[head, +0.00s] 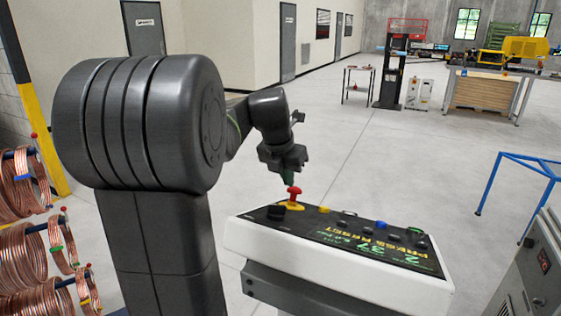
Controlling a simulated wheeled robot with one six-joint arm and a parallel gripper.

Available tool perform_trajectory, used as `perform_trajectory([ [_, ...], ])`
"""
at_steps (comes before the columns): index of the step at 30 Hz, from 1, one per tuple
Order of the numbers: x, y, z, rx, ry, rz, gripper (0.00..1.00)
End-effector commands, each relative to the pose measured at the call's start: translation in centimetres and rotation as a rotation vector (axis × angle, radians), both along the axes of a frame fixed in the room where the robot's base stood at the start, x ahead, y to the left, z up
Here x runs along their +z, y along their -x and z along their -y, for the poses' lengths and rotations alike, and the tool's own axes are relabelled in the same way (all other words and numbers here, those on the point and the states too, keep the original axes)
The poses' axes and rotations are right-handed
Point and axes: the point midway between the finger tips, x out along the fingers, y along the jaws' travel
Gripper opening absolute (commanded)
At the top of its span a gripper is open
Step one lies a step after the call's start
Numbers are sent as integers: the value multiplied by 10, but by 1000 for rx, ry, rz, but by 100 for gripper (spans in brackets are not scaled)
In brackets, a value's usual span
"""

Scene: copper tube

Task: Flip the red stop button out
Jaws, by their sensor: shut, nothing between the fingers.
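The red stop button (294,192) stands up from a yellow base (291,205) at the far left part of the control panel (262,242). My gripper (289,178) points down from the arm, just above and slightly left of the red button. Its fingers are shut with nothing between them. The fingertips are close to the button's top; I cannot tell whether they touch it.
A yellow button (324,210) and several dark and green controls sit along the panel. Copper coils (22,255) hang on a rack at the left. A blue frame (513,157) and a grey cabinet (540,265) stand at the right. The floor behind the panel is clear.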

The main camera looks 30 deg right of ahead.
Motion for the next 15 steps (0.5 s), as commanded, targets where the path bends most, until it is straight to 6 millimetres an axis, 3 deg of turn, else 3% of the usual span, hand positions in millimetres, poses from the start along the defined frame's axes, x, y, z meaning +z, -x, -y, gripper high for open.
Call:
perform_trajectory([
  [9,62,14,-26,0,-11,-10,0],
  [15,86,20,-35,0,-15,-17,0],
])
